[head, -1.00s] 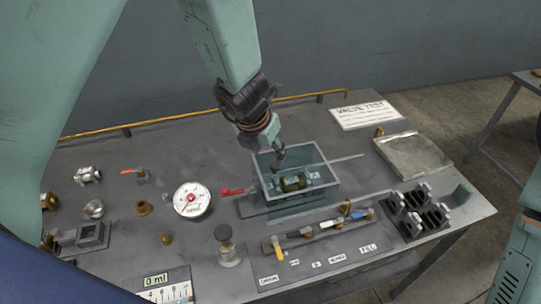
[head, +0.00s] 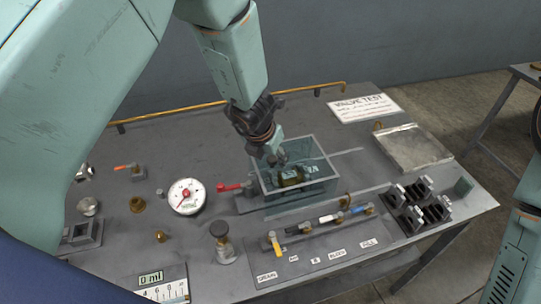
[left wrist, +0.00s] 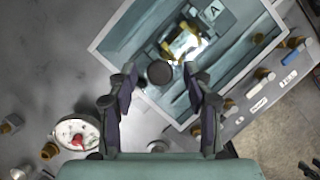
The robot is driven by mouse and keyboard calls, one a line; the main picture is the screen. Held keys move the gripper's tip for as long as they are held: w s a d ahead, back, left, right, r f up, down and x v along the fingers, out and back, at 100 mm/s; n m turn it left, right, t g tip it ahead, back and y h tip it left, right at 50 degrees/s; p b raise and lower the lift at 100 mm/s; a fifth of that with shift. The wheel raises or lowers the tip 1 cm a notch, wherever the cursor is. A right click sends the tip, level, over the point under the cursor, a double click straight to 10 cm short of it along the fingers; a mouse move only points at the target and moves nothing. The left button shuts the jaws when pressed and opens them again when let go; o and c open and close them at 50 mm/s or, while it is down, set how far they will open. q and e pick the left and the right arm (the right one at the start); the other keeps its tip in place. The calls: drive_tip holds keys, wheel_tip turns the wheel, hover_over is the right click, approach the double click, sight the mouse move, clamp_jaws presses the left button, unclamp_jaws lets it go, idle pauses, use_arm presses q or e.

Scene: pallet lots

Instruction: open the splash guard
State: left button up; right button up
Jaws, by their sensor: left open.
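The splash guard (head: 325,188) is a clear, bluish box around a brass valve (head: 291,176) in the middle of the bench. It stands upright over the valve. In the left wrist view the guard (left wrist: 112,42) fills the upper middle, with the valve (left wrist: 182,43) and a letter A plate seen in it. My left gripper (head: 276,160) is at the guard's back left top edge. Its fingers (left wrist: 158,84) are apart, with a dark round knob (left wrist: 160,73) showing between them. I cannot tell whether they touch anything. My right gripper is out of view.
A red-handled lever (head: 232,187) and a pressure gauge (head: 186,197) are left of the guard. A row of coloured valve handles (head: 325,219) lies in front. Black blocks (head: 420,205) and a flat metal tray (head: 412,148) are at right. The bench's back left is mostly clear.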

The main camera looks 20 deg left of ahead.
use_arm(q)
drive_tip(key=shift+s+d+r, duration=0.15)
drive_tip(key=shift+s+d, duration=0.05)
drive_tip(key=shift+c, duration=0.8)
drive_tip(key=shift+w+a, duration=0.15)
drive_tip(key=shift+a, duration=0.2)
drive_tip(key=c, duration=0.5)
drive_tip(key=shift+d, duration=0.2)
clamp_jaws()
drive_tip(key=shift+a, duration=0.1)
